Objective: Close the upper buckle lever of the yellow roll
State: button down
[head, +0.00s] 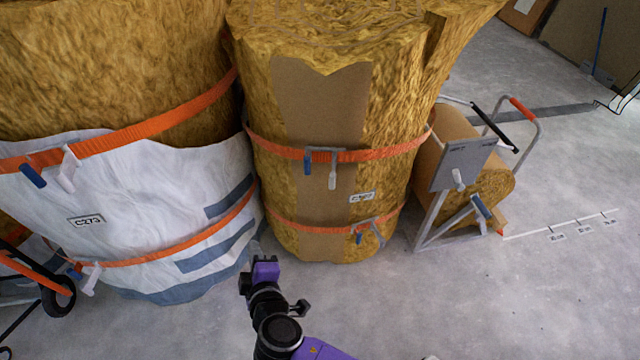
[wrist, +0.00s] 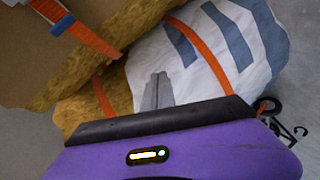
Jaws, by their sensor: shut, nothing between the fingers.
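The yellow roll (head: 395,105) stands upright in the middle of the head view, with a brown strip down its front and two orange straps. The upper strap's buckle (head: 322,151) has a blue-ended lever (head: 308,163) and a pale lever (head: 333,176), both hanging down. The lower buckle (head: 367,227) also has a blue-ended lever. My gripper (head: 257,248) is low, left of the roll's foot, apart from the upper buckle; its grey fingers (wrist: 157,92) are together and empty. The wrist view shows a strap with a blue-ended lever (wrist: 62,25) at upper left; I cannot tell which buckle.
A roll wrapped in white sheet (head: 140,210), with its own straps and levers, stands close on the left. A metal trolley (head: 465,165) with a smaller roll stands right. A black wheel (head: 57,297) is at far left.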

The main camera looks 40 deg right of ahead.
aim_at(334, 172)
jog(key=s+d+r+m+g+h, duration=0.2)
jog(key=d+r+h, duration=0.4)
jog(key=d+h, duration=0.3)
jog(key=shift+s+r+m+g+h, duration=0.25)
jog(key=shift+s+m+g+h, duration=0.1)
jog(key=shift+g+h, duration=0.35)
jog(key=shift+d, duration=0.1)
jog(key=w+d+p, duration=0.1)
jog(key=w+d, duration=0.1)
jog(key=d, duration=0.9)
jog(key=shift+w, duration=0.3)
jog(key=shift+s+d, duration=0.1)
jog(key=shift+d, duration=0.05)
